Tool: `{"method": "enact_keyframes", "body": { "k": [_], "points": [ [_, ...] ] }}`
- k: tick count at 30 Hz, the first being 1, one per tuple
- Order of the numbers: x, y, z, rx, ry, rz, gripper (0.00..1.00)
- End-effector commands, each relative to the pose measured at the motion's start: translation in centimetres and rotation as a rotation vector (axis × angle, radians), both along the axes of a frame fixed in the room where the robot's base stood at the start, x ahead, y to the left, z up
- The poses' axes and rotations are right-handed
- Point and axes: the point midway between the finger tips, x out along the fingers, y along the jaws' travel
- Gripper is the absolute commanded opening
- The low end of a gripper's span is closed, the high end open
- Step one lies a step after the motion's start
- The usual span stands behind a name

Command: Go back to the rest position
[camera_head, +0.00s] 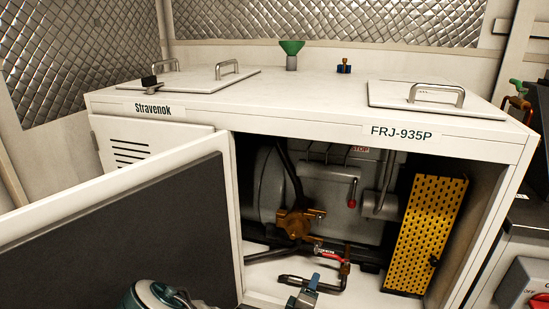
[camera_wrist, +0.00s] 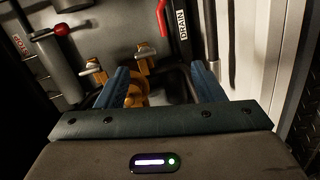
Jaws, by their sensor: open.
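My gripper (camera_wrist: 161,80) shows in the wrist view with its two blue fingers apart and nothing held between them. Brass fittings (camera_wrist: 143,64) and a brass round part (camera_wrist: 136,94) lie beyond the fingers; I cannot tell the gap to them. A teal and white part of my arm shows at the bottom of the head view, in front of the open door. A small blue part (camera_head: 313,281) shows near the pipework at the bottom of the head view; I cannot tell whether it is a valve handle or my finger.
The white chiller cabinet (camera_head: 300,105) is open at the front. Its door (camera_head: 110,215) swings out on the left. Inside are a brass valve (camera_head: 294,224), pipes and a yellow perforated panel (camera_head: 425,235). A red handle (camera_wrist: 162,18) is near the DRAIN label (camera_wrist: 181,27).

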Motion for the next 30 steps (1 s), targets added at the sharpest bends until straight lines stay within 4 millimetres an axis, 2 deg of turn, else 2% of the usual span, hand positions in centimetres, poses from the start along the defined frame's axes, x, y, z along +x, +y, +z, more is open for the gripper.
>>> {"method": "enact_keyframes", "body": {
  "k": [1, 5, 10, 14, 20, 26, 30],
  "points": [
    [-0.2, -0.6, 1.1, 0.086, 0.043, -0.048, 0.62],
    [-1.2, -1.0, 1.5, 0.305, 0.165, -0.155, 0.62],
    [-2.7, -0.2, 3.3, 0.570, 0.305, -0.270, 0.62],
    [-3.7, 0.9, 6.0, 0.753, 0.398, -0.336, 0.62],
    [-5.3, 2.4, 12.1, 0.992, 0.522, -0.406, 0.62],
    [-7.3, 3.1, 19.8, 1.165, 0.620, -0.447, 0.62],
    [-9.0, 2.8, 25.7, 1.244, 0.670, -0.470, 0.62]
  ]
}}
